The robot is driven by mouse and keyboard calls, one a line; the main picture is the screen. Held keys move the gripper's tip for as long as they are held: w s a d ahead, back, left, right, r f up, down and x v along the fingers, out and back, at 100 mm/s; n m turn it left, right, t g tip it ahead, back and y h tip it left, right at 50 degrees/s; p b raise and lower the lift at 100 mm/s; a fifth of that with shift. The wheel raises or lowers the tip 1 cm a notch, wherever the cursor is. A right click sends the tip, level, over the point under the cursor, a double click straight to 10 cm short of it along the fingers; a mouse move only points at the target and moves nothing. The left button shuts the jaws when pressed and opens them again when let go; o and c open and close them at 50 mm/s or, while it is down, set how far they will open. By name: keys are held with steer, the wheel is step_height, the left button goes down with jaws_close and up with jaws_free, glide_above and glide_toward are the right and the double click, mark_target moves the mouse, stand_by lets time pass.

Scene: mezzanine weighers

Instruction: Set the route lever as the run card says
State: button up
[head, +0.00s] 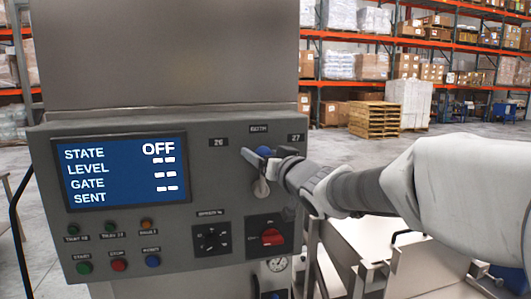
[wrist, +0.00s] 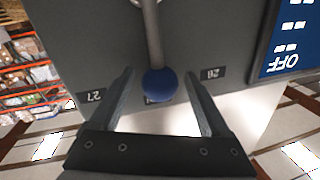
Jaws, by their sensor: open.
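The route lever is a grey rod with a blue ball knob (head: 264,151) on the grey control panel. It points about straight up, between the label 26 (head: 219,142) on the left and the label 27 (head: 294,138) on the right. In the wrist view, which is upside down, the blue knob (wrist: 160,84) and rod (wrist: 151,35) lie between the fingers of my gripper (wrist: 158,76). The fingers are open, one on each side, with a visible gap to the knob. In the head view my gripper (head: 266,160) partly covers the lever. I see no run card.
The panel screen (head: 120,171) reads STATE OFF, with dashes for LEVEL, GATE and SENT. Below the lever are a black rotary selector (head: 211,239) and a red switch (head: 272,237). Several small buttons sit at lower left. A metal frame stands at the right.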

steer(key=shift+w, duration=0.1)
stand_by(0.3)
jaws_close()
stand_by(0.4)
